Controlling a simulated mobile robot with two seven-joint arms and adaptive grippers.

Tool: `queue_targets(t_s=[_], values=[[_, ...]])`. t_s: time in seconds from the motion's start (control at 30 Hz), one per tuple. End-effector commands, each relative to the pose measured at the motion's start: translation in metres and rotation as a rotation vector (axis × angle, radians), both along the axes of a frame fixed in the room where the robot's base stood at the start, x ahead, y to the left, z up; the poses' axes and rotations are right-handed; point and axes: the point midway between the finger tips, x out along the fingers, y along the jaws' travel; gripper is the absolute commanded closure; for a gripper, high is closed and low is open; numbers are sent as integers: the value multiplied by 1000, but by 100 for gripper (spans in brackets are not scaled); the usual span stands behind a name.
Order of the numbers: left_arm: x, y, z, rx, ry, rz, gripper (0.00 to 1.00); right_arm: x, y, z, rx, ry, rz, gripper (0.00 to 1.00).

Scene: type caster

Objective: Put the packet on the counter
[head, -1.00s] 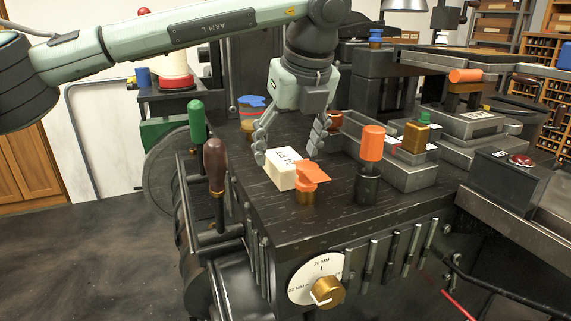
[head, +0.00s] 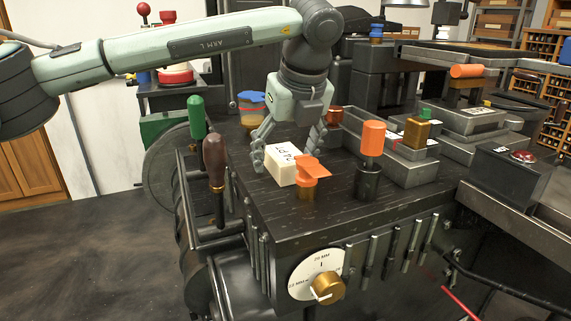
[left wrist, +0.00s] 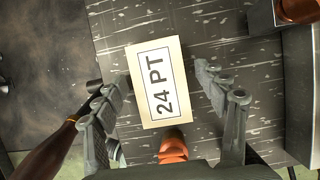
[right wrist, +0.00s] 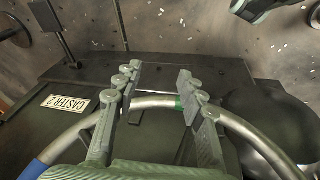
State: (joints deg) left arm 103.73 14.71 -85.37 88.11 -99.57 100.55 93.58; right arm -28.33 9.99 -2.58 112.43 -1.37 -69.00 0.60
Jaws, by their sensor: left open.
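A cream packet (head: 283,178) with a "24 PT" label lies label up on a dark machine top (head: 340,205). It also fills the middle of the left wrist view (left wrist: 147,62). My left gripper (head: 287,150) is open above the packet, its fingers on either side. The left wrist view shows the open left fingers (left wrist: 162,80) flanking the packet; I cannot tell whether they touch it. My right gripper (right wrist: 160,80) shows only in the right wrist view, fingers apart and nothing between them, above a curved metal bar (right wrist: 152,102).
An orange-topped brass knob (head: 308,188) stands right beside the packet. An orange cylinder handle (head: 372,138) is to its right. Green (head: 196,115) and brown (head: 215,165) lever handles rise at the left edge. A grey metal tray (head: 400,165) is on the right.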

Motion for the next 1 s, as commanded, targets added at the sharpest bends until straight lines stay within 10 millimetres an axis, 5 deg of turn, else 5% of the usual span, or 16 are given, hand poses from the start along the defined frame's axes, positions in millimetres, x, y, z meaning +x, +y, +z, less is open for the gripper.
queue_targets(t_s=[0.63,1.0], values=[[0,0,-2,0,0,0,28,0,0,-6,0,0,0,60],[0,0,-2,0,0,0,73,0,0,-6,0,0,0,60]])
